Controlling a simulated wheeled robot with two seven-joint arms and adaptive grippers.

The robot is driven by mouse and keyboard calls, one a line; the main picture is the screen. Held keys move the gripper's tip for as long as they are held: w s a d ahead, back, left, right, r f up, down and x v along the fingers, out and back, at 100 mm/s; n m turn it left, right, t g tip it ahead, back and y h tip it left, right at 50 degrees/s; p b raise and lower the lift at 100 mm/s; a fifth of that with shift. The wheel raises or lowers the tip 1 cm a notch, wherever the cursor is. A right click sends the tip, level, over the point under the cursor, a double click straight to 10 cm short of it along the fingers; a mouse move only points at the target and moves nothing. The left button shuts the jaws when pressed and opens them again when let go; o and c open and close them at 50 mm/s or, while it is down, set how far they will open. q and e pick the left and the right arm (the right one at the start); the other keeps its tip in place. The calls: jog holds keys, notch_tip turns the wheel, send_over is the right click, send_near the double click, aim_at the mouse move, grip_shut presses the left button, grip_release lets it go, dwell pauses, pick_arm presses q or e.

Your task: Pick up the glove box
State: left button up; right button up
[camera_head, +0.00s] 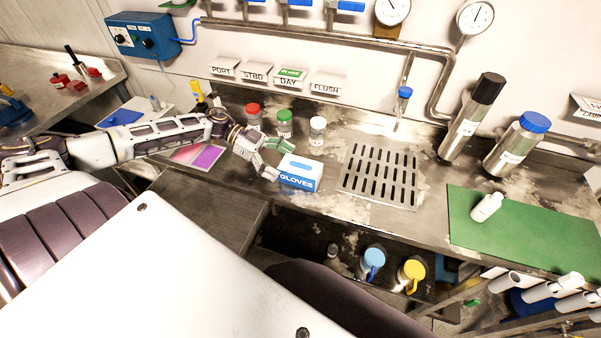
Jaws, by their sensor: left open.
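The glove box (299,172) is a small blue and white box marked GLOVES. It stands on the metal counter near its front edge, left of the slotted drain plate. My left arm comes in from the left, and my left gripper (275,160) is at the left side of the box. Its fingers are spread, one near the box's back left corner and one near its front left side. I cannot tell whether they touch the box. My right gripper is not in view.
Jars with red (253,113), green (285,122) and white (317,130) lids stand behind the box. The slotted drain plate (380,176) lies to its right. A green mat (530,235) with a white bottle (487,207) is farther right. Blue (373,260) and yellow (411,272) lidded jugs stand below the counter.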

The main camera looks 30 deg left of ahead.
aim_at(297, 169)
pick_arm(q)
jog(key=shift+d, duration=0.1)
jog(key=shift+w+d+f, duration=0.15)
jog(key=shift+w+d, duration=0.05)
jog(key=shift+d, duration=0.3)
jog(key=shift+b+x, duration=0.35)
jog(key=shift+x, duration=0.45)
jog(key=shift+w+d+f, duration=0.15)
jog(key=shift+w+d, duration=0.05)
jog(key=shift+d, duration=0.4)
jog(key=shift+w+d+f, duration=0.1)
jog(key=shift+d+f, duration=0.1)
jog(key=shift+d, duration=0.2)
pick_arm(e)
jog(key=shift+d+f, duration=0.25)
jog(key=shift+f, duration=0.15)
